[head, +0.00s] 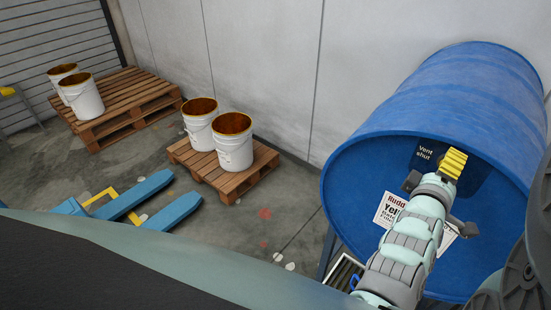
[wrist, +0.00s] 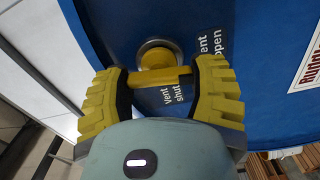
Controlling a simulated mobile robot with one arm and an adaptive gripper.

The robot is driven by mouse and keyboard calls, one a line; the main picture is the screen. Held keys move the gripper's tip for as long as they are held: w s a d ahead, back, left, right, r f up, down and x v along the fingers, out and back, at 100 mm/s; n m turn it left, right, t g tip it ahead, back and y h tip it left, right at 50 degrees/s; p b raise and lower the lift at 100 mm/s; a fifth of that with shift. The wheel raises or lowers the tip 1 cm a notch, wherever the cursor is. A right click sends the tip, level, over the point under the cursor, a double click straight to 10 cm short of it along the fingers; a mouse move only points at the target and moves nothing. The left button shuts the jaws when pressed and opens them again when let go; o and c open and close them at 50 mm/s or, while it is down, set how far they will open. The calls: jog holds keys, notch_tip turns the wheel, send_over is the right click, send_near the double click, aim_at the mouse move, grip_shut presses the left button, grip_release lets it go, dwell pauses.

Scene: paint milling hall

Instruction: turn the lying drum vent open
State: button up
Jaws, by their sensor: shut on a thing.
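The blue drum (head: 440,110) lies on its side against the wall at the right of the head view, its round end facing me. In the wrist view its blue end (wrist: 270,110) fills much of the picture. The yellow vent handle (wrist: 160,77) sits below a round metal fitting (wrist: 157,52). My gripper (wrist: 164,90) is shut on the handle, one ridged yellow finger at each side. In the head view my gripper (head: 453,163) is at the upper part of the drum end and hides the handle. A "Vent shut" label shows beside it; "vent open" is right of the fitting in the wrist view.
A white paper label (head: 388,210) is on the drum end, partly behind my arm. Open white buckets (head: 234,150) stand on wooden pallets (head: 225,180) along the wall. A blue pallet jack (head: 145,195) is on the floor at left. A dark grate (head: 343,272) lies below the drum.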

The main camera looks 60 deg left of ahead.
jog(key=shift+n+b, duration=0.5)
jog(key=shift+n, duration=0.3)
jog(key=o, duration=1.2)
jog(key=shift+s, duration=0.1)
jog(key=v, duration=0.7)
jog(key=shift+s, duration=0.2)
